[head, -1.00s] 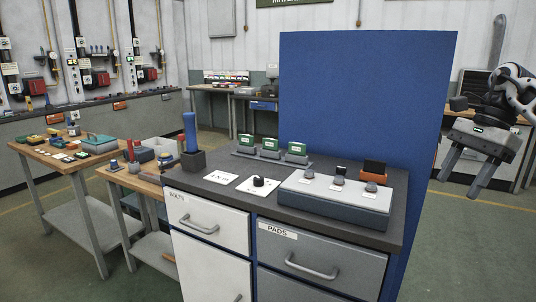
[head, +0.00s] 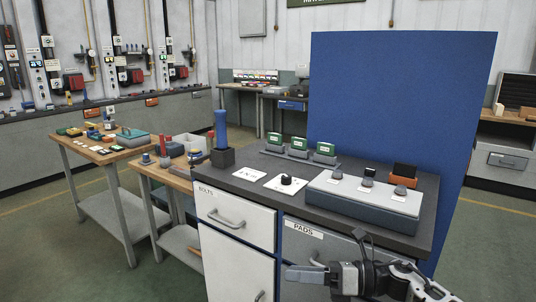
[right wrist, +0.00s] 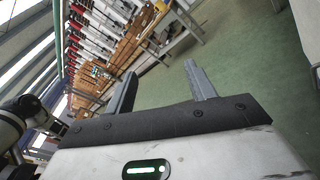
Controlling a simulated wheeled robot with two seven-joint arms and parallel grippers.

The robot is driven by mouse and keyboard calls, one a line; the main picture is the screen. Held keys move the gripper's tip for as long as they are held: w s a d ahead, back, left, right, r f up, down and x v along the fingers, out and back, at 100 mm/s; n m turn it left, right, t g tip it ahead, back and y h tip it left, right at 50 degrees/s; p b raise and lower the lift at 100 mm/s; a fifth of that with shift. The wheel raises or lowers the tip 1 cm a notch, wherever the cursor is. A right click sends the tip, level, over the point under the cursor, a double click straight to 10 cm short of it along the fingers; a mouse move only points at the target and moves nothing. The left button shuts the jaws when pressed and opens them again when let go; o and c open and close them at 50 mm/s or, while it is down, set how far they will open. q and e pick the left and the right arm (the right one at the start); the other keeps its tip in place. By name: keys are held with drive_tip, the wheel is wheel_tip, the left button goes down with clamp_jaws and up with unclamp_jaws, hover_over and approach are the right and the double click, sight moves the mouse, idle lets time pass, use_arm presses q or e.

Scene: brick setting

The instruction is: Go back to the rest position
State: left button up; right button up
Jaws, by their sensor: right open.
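My right gripper (head: 300,271) is low in the head view, in front of the grey PADS drawer in the picture. Its arm comes in from the lower right. In the right wrist view its two fingers (right wrist: 160,70) stand apart with nothing between them, and green floor and tables show beyond. My left gripper is not in view.
A dark-topped cabinet (head: 258,180) carries a grey box with knobs (head: 362,200), green-faced blocks (head: 298,147) and a blue-handled tool (head: 221,130). A blue panel (head: 400,100) stands behind. Wooden tables (head: 88,152) with small parts stand left. Green floor (head: 60,250) is open there.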

drive_tip(key=s+d+f+n+t+h, duration=0.3)
drive_tip(key=s+f+n+h, duration=0.4)
drive_tip(key=s+f+n, duration=0.4)
drive_tip(key=s+d+f+n+t+h, duration=0.3)
drive_tip(key=s+d+f+n+h, duration=0.3)
drive_tip(key=s+f+n, duration=0.5)
drive_tip(key=s+n+h, duration=0.1)
drive_tip(key=n, duration=0.7)
drive_tip(key=shift+s+f+t, duration=0.25)
drive_tip(key=shift+s+t, duration=0.05)
